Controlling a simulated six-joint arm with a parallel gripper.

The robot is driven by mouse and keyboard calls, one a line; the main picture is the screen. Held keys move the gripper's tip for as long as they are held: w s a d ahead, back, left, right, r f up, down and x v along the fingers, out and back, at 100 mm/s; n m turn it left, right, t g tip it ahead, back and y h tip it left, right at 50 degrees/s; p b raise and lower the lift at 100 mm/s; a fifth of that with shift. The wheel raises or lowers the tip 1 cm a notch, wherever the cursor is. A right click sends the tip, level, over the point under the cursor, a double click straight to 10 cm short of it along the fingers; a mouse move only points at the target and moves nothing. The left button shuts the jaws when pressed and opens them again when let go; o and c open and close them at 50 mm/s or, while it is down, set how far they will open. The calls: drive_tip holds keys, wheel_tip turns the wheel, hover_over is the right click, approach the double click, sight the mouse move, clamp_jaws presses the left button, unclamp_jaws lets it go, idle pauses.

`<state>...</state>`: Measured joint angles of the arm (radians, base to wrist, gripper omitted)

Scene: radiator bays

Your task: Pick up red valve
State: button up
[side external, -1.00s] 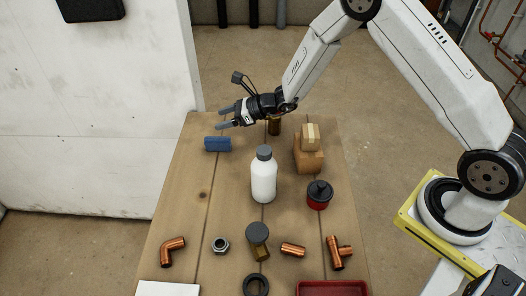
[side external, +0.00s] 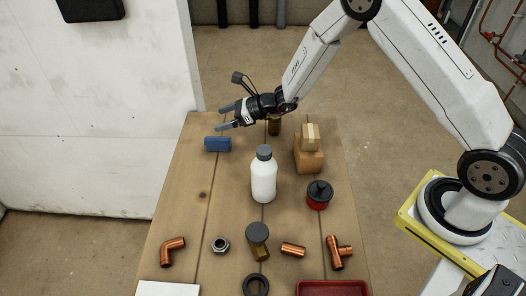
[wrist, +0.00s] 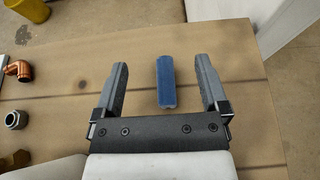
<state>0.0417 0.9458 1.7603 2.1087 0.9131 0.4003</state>
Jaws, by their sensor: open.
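The red valve appears to be the round red piece with a black top (side external: 319,195), standing upright on the wooden table, right of the white bottle. I cannot make it out in the wrist view. My gripper (side external: 221,117) is open and empty at the far left end of the table, well away from the red piece. It is above a blue block (side external: 217,144). In the wrist view the blue block (wrist: 165,82) shows between the two spread fingers, with a gap on both sides.
A white bottle with a grey cap (side external: 263,178) stands mid-table. Copper fittings (side external: 173,250), a nut (side external: 220,245) and a dark-capped brass piece (side external: 258,240) lie nearer. A red tray (side external: 332,289) is at the front.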

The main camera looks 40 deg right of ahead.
drive_tip(key=shift+r, duration=2.35)
drive_tip(key=t+y, duration=0.1)
drive_tip(key=y, duration=0.2)
hover_over(273, 122)
drive_tip(key=x, duration=0.3)
drive_tip(key=s+d+n+y, duration=0.1)
drive_tip(key=s+d+y, duration=0.1)
drive_tip(key=s+d, duration=0.5)
drive_tip(key=shift+n, duration=0.3)
drive_tip(key=f, duration=0.3)
drive_tip(key=w+d+f, duration=0.1)
drive_tip(key=f, duration=0.3)
drive_tip(key=w+f, duration=0.1)
drive_tip(key=f, duration=0.2)
drive_tip(key=shift+d+f, duration=0.25)
drive_tip(key=shift+f, duration=0.5)
drive_tip(key=shift+x, duration=1.3)
